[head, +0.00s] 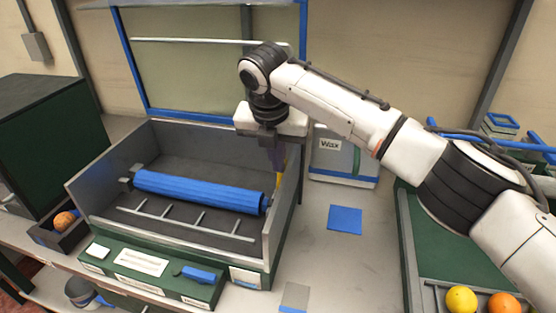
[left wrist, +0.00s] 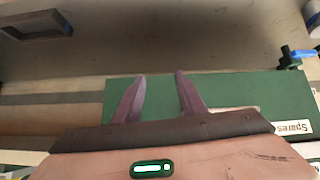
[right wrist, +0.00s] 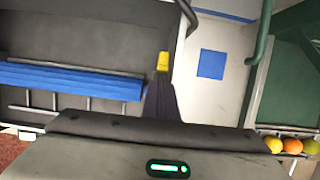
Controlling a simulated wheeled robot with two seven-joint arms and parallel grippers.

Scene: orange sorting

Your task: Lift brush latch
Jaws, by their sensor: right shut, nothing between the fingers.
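The blue brush roller (head: 200,190) lies across the inside of a grey open-topped box (head: 84,196); it also shows in the right wrist view (right wrist: 70,80). A small yellow piece, which looks like the brush latch (right wrist: 163,62), is at the right wall of the box, just beyond my right fingertips. My right gripper (head: 277,165) points down at that wall, shut and empty; its fingers (right wrist: 161,82) partly cover the yellow piece, and I cannot tell whether they touch it. My left gripper (left wrist: 160,75) is open and empty over a green panel (left wrist: 235,95), outside the head view.
A white container marked Wax (head: 342,165) stands right of the box, with a blue square (head: 345,219) on the bench before it. A green tray (head: 437,250) at the right holds oranges (head: 503,305) and a yellow fruit (head: 461,299). A dark green cabinet (head: 50,135) stands at left.

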